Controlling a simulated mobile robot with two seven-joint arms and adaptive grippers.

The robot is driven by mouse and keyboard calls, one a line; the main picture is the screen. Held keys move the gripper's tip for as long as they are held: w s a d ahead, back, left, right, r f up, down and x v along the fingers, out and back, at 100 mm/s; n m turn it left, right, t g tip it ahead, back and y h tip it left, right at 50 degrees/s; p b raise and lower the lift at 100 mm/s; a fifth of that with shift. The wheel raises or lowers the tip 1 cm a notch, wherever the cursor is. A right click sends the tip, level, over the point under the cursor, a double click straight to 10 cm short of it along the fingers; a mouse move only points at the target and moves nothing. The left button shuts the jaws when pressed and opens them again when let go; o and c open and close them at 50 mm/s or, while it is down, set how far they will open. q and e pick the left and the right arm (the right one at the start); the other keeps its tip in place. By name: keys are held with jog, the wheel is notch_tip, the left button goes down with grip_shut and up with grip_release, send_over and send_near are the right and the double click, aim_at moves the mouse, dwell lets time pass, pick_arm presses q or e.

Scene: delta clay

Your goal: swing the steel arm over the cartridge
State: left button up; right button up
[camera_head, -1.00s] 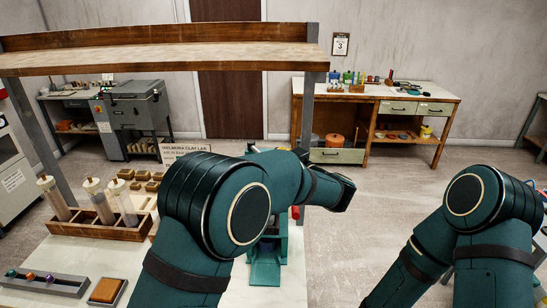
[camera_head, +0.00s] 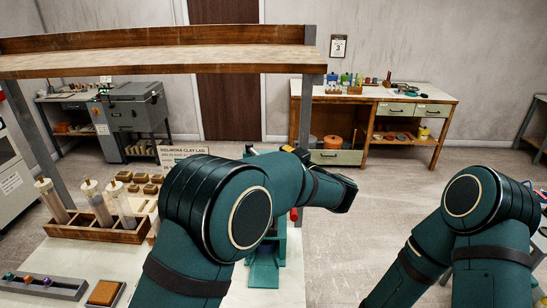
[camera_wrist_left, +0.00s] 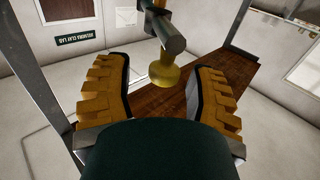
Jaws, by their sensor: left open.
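In the left wrist view a grey steel arm (camera_wrist_left: 170,35) ends in a yellow brass-coloured knob (camera_wrist_left: 163,72). My left gripper (camera_wrist_left: 161,95) is open, its two orange toothed fingers on either side of and below the knob, with gaps showing. In the head view my left forearm covers most of the teal press (camera_head: 264,268), and only a small orange piece of the gripper shows above the forearm. The steel arm is hidden there. Clear cartridges (camera_head: 97,203) stand in a wooden rack at the left. I cannot see a cartridge in the press. My right gripper is out of view.
A wooden shelf (camera_head: 160,58) on metal posts spans above the bench. A small sign (camera_head: 180,152) and little wooden blocks (camera_head: 140,182) stand behind the rack. A grey tray (camera_head: 42,286) and a brown block (camera_head: 105,292) lie at the front left. Floor is open at the right.

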pick_arm(q)
jog(key=v, duration=1.1)
jog(key=shift+s+d, duration=0.2)
jog(key=shift+s, duration=0.15)
jog(key=shift+r, duration=0.15)
